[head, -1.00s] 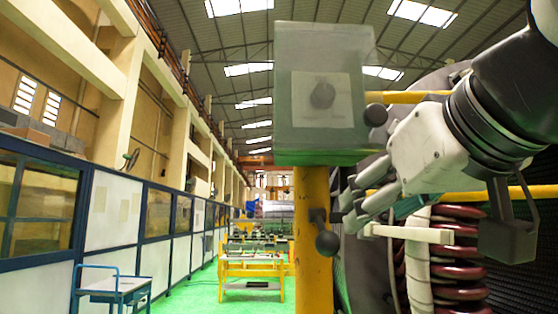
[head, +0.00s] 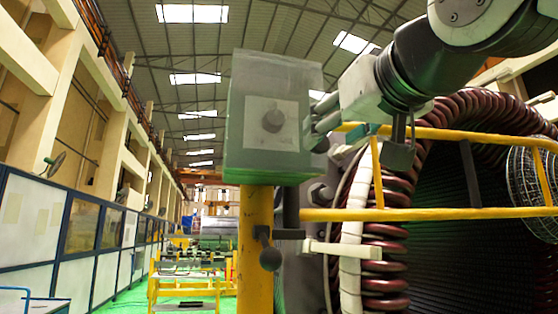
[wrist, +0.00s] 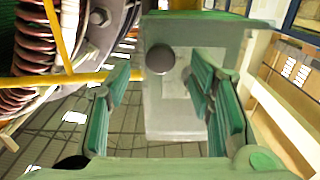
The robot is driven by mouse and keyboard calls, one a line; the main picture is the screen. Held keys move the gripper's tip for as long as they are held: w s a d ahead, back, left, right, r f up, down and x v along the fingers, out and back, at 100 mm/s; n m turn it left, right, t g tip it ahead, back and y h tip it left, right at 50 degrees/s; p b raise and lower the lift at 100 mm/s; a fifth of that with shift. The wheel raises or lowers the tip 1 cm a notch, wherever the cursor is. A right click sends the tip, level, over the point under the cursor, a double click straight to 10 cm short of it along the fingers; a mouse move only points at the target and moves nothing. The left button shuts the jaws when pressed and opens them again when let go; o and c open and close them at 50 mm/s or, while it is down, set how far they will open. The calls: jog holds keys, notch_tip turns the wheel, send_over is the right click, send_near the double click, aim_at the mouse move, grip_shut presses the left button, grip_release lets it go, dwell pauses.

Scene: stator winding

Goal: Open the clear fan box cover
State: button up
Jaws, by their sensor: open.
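The clear fan box (head: 235,105) is a see-through box with a pale square panel and a dark round knob (head: 272,120). It stands on a yellow post and looks shut. My gripper (head: 318,130) is at the box's right side, fingers toward it; in the head view they overlap that side. In the wrist view the green fingers (wrist: 158,70) are spread apart, with the box (wrist: 165,115) beyond and between them. A dark round knob (wrist: 160,58) on the box lies between the fingertips. I cannot tell whether any finger touches the box.
The yellow post (head: 255,225) carries a dark ball-ended lever (head: 270,257). Yellow rails (head: 430,214) and the large stator with dark red coils (head: 390,275) stand close on the right.

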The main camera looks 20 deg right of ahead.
aim_at(321, 143)
jog(key=shift+w+p, duration=0.3)
jog(key=shift+w, duration=2.05)
grip_shut()
